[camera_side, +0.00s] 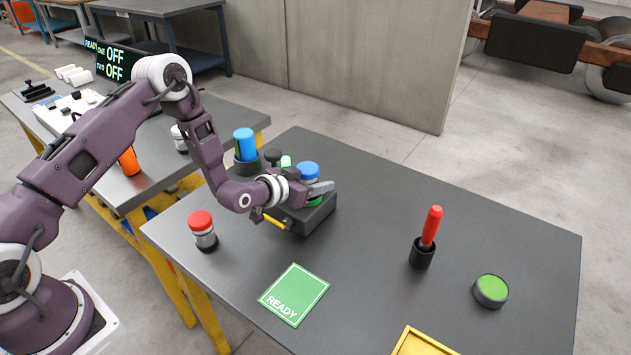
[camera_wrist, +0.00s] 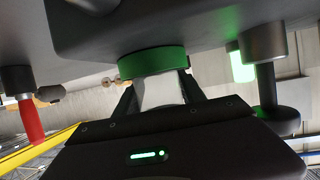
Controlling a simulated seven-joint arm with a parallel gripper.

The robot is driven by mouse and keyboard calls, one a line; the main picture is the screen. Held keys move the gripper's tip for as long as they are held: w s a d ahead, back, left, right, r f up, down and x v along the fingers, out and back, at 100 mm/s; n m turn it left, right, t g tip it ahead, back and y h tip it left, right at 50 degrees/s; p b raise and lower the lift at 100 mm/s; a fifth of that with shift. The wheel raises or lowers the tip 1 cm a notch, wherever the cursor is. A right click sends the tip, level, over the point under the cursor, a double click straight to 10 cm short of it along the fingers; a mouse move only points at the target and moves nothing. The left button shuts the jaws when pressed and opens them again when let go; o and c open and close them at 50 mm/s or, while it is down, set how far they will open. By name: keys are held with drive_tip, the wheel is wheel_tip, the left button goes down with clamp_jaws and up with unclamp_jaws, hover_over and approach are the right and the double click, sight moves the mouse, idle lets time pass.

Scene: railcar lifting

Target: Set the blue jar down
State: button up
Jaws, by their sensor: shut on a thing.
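The blue jar (camera_side: 308,170) is upright in my gripper (camera_side: 318,189), its blue lid showing above the fingers. Below it is a green round pad (camera_side: 314,202) on a dark box (camera_side: 312,219). In the wrist view, which is upside down, the jar's pale body (camera_wrist: 161,91) is between the two fingers, right against or very close to the green pad (camera_wrist: 152,62). I cannot tell whether it touches. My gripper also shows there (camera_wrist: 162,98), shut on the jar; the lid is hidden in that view.
The box carries a lit green lamp (camera_side: 286,161) and a black knob (camera_side: 272,155). A blue cylinder in a black holder (camera_side: 245,145), red-lidded jar (camera_side: 203,231), READY mat (camera_side: 294,293), red-handled tool (camera_side: 431,228) and green-topped tin (camera_side: 490,291) stand around.

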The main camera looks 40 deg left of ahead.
drive_tip(key=shift+f, duration=0.15)
drive_tip(key=o, duration=1.4)
